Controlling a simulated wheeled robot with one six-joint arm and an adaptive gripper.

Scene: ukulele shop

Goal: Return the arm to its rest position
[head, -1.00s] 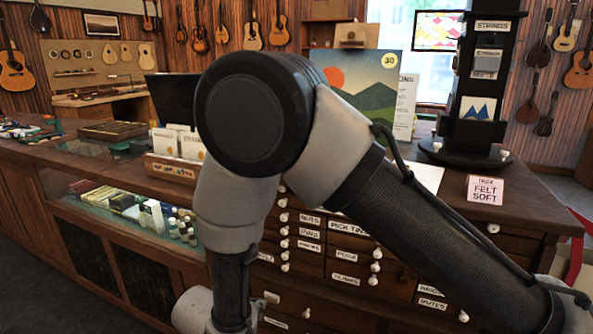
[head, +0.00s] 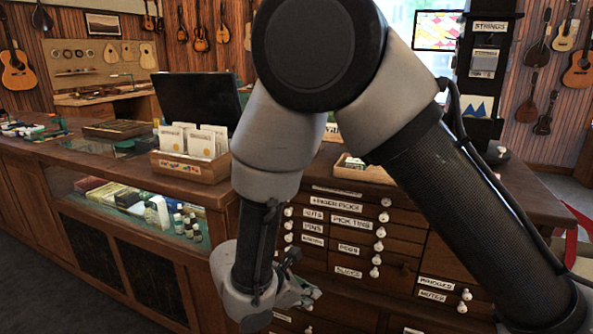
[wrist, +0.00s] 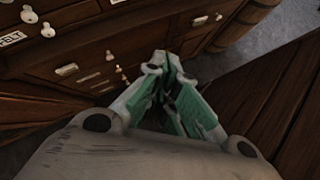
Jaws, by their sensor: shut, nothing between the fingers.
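My gripper (head: 308,293) is at the low centre of the head view, in front of the wooden drawer cabinet (head: 345,245). In the wrist view my gripper (wrist: 165,62) shows its green-lined fingers drawn together at the tips, with nothing between them. The fingers point down past the dark wooden drawer fronts (wrist: 75,45). My arm is folded, with its elbow high in the head view, and it hides part of the counter and the back wall.
A glass display case (head: 150,205) with small bottles stands left of my arm. A card box (head: 190,160) and a dark screen (head: 200,100) sit on the counter. A black strings stand (head: 485,75) is at the right. Grey floor (wrist: 255,60) shows in the wrist view.

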